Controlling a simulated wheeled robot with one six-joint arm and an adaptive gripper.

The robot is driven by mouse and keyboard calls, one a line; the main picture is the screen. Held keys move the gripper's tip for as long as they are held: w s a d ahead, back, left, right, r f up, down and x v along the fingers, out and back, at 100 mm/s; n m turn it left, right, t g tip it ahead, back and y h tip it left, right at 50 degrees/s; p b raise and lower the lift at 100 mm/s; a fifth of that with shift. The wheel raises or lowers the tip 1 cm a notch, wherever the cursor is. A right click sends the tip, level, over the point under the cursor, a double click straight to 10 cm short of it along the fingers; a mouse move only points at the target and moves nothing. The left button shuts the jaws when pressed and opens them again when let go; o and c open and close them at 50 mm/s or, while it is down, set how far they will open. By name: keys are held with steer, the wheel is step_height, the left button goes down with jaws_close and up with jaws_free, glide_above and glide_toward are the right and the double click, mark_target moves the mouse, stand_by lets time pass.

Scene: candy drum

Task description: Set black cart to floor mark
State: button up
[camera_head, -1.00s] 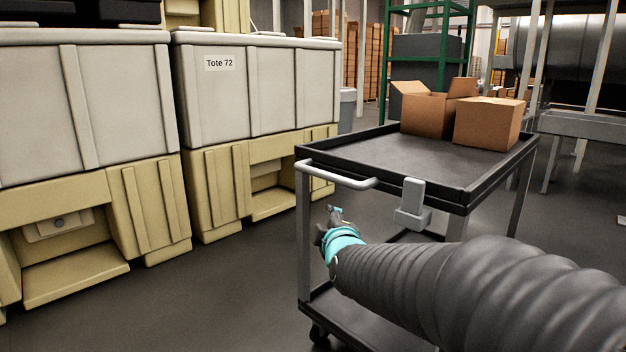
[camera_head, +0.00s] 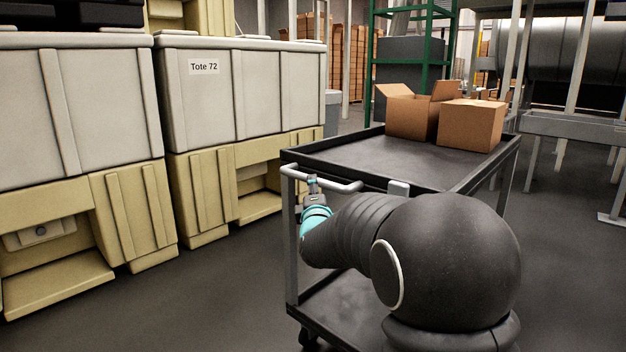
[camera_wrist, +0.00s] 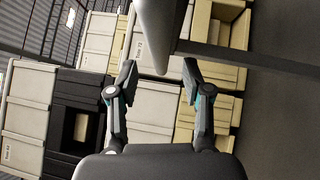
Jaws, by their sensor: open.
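The black cart (camera_head: 400,165) stands in front of me, with a dark tray top and a light grey bar handle (camera_head: 345,188) at its near left end. My gripper (camera_head: 313,184) is at the handle in the head view, with the arm reaching across the cart's near side. In the wrist view, my gripper (camera_wrist: 160,76) is open, and the blurred grey handle (camera_wrist: 160,35) comes down between its two fingers. I cannot tell whether a finger touches it. The lower shelf (camera_head: 345,310) is partly hidden by my arm. I see no floor mark.
An open cardboard box (camera_head: 408,115) and a closed one (camera_head: 470,124) sit on the cart's far end. Pale totes on tan bases, one labelled Tote 72 (camera_head: 240,95), line the left. Dark floor (camera_head: 215,300) is clear between them and the cart. A green rack (camera_head: 410,62) stands behind.

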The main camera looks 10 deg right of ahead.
steer(key=w, duration=0.5)
steer(key=shift+w+d+r+p, duration=0.25)
steer(key=shift+d+r+p, duration=0.1)
steer(key=shift+d+r, duration=0.05)
jaws_close()
